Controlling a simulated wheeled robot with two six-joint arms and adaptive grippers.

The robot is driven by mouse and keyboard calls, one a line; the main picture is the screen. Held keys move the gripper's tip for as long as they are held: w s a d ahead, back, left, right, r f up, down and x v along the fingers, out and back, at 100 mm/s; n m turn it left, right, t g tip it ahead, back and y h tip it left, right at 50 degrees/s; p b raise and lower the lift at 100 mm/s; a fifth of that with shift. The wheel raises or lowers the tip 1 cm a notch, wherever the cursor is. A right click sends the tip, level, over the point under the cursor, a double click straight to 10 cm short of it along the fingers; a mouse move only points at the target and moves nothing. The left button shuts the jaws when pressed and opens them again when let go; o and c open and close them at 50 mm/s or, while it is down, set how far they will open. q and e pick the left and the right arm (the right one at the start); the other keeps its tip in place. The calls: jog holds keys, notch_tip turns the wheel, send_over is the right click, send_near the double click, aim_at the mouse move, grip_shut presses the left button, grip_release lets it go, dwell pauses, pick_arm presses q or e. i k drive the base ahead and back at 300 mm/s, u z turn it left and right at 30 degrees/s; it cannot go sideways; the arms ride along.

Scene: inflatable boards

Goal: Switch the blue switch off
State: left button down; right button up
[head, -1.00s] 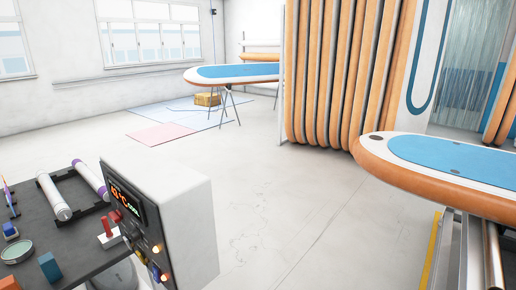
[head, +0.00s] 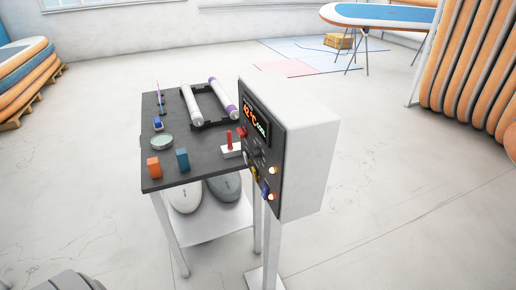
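The blue switch (head: 265,188) sits low on the dark front panel of a white control box (head: 300,135). The panel faces left and is seen at a steep angle, so I cannot tell the switch's position. A glowing orange lamp (head: 271,197) is beside it. A yellow switch (head: 254,173) is just above and to the left, and a red switch (head: 242,132) is higher up. A lit display (head: 256,121) is at the top of the panel. Neither of my grippers is in view.
A dark table (head: 205,165) stands left of the box, holding white rollers (head: 192,105), a red-handled tool (head: 230,145), an orange block (head: 154,167) and a blue block (head: 182,159). Stacked boards (head: 25,75) are at far left. The floor in front and at right is clear.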

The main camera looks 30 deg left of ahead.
aim_at(264, 191)
jog(key=u, duration=0.7)
